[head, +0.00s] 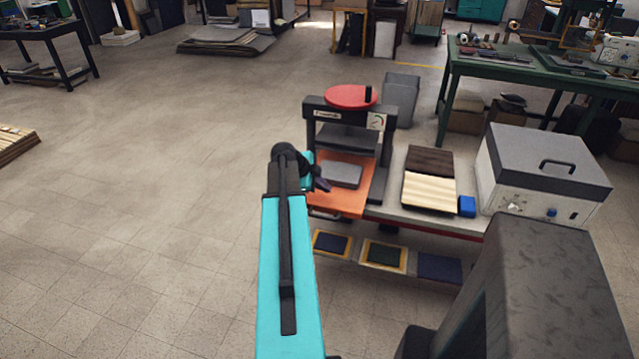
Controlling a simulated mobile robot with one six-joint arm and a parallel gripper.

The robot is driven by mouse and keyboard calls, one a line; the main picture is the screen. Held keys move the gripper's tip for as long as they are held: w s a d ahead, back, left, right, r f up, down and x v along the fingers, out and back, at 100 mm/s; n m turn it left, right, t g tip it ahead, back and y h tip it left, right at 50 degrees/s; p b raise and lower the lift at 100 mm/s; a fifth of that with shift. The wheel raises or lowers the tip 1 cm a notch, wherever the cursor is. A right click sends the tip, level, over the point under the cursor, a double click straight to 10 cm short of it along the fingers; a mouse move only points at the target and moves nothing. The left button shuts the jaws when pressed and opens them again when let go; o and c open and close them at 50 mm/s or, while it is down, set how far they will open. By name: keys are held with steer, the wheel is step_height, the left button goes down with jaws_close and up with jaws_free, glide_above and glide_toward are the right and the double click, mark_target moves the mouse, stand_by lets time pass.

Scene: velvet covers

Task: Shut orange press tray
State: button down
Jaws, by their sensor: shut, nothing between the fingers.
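The press (312,120) has a dark frame with a red round top (350,97) and a small gauge on its right side. Its orange tray (350,201) sticks out at the front, with a grey block (343,175) lying on it. A dark handle (325,214) shows at the tray's front edge. My gripper (322,185) is shut and empty, at the left part of the tray in the picture. I cannot tell whether it touches the tray. My arm hides the tray's left edge.
Right of the press, dark and pale boards (430,190), a blue cube (467,206) and a grey-lidded box (545,170) stand on the bench. Framed pieces (385,255) lie on a lower shelf. Open floor (150,190) is on the left.

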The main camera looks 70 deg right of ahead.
mark_target(340, 166)
steer(key=p+x, duration=0.1)
steer(key=x, duration=0.2)
steer(key=shift+d+f, duration=0.2)
steer(key=shift+d, duration=0.15)
steer(key=shift+d+p, duration=0.85)
steer(key=shift+d, duration=0.9)
steer(key=shift+w+d+f+b, duration=0.15)
steer(key=shift+d+b, duration=0.5)
steer(key=shift+d, duration=0.15)
steer(key=shift+w+d+b, duration=0.1)
steer(key=shift+d+b, duration=1.35)
steer(key=shift+d, duration=1.1)
steer(key=shift+w+d+b, duration=0.15)
steer(key=shift+d+b, duration=1.25)
steer(key=shift+d, duration=1.1)
steer(key=shift+a, duration=0.1)
